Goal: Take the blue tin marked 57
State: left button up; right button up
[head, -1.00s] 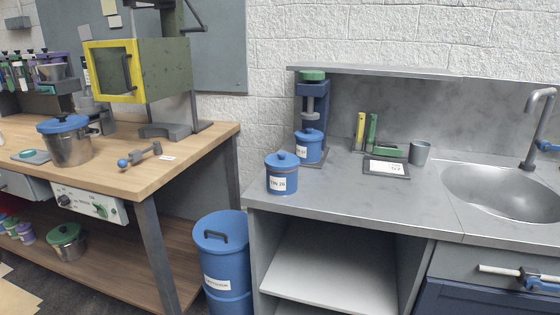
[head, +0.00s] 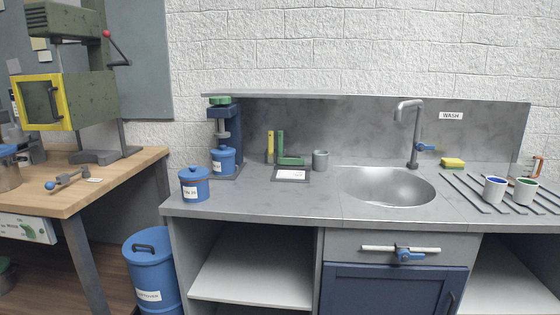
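Two blue lidded tins stand on the grey counter. The front tin (head: 194,185) is near the counter's left edge; its white label appears to read 26. The other blue tin (head: 223,160) stands behind it and to its right, upright under the head of a dark blue press-like stand (head: 225,127) with a green knob. Its white label faces me, but the number is too small to read surely; it may be 57. The front tin covers none of its label. Neither of my grippers shows in the head view.
A green and yellow bracket (head: 289,160), a label card (head: 291,175) and a grey cup (head: 320,160) stand right of the tins. The sink (head: 390,187) is further right. A blue bin (head: 152,280) stands between workbench (head: 105,175) and counter. The counter front is clear.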

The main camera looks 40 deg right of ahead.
aim_at(224, 166)
jog(key=z, duration=0.6)
jog(key=i, duration=0.8)
jog(key=z, duration=0.15)
